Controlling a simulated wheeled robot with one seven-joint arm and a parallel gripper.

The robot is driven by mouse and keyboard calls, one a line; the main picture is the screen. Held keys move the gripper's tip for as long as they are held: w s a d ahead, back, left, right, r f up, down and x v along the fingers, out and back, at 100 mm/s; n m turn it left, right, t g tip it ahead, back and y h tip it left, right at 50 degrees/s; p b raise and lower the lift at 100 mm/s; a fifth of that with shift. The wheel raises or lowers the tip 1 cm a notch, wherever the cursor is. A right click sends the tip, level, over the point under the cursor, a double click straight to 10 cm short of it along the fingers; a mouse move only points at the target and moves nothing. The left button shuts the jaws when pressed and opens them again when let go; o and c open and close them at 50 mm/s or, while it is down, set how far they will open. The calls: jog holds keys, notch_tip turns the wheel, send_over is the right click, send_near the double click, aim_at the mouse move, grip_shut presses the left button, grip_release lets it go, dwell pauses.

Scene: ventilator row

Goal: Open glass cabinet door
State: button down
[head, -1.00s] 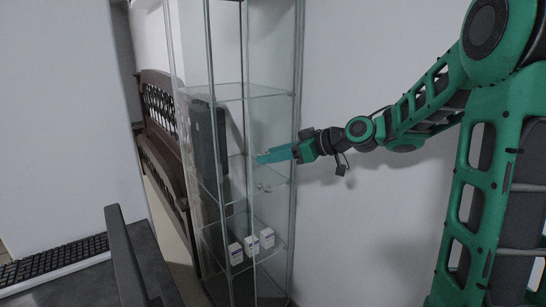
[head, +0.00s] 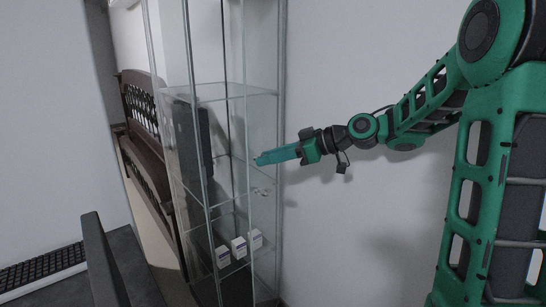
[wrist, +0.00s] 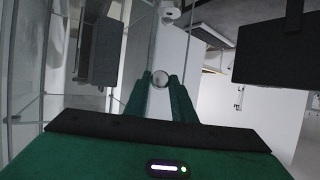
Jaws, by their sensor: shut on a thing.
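The tall glass cabinet (head: 281,90) stands left of centre in the head view, with thin metal posts and clear shelves. Its glass door (head: 246,115) seems to end at a thin upright edge near my fingertips; how wide it stands is hard to tell through the clear glass. My gripper (head: 258,160) reaches in from the right and points left at that edge. In the wrist view, a small round knob (wrist: 160,79) sits between the two fingertips, and my gripper (wrist: 160,84) is shut on it. In the head view the fingers hide the knob.
Small white boxes (head: 239,247) stand on a low shelf. A dark upright object (head: 190,140) is at the cabinet's left, with a dark wooden bench (head: 140,130) beyond. A grey desk (head: 140,270) and a keyboard (head: 40,270) are at lower left. A bare wall is on the right.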

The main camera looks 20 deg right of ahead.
aim_at(255, 146)
jog(key=shift+w+d, duration=0.1)
jog(key=shift+d, duration=0.25)
jog(key=c, duration=1.5)
grip_release()
jog(key=shift+a+r, duration=0.1)
notch_tip(255, 146, up, 4)
jog(key=shift+a+r, duration=0.15)
jog(key=s+a+r, duration=0.2)
jog(key=a, duration=0.1)
jog(key=s+a+r, duration=0.2)
jog(key=a, duration=0.1)
jog(key=s+a+r, duration=0.2)
jog(key=a, duration=0.1)
jog(key=shift+a+r, duration=0.25)
jog(key=shift+f, duration=0.1)
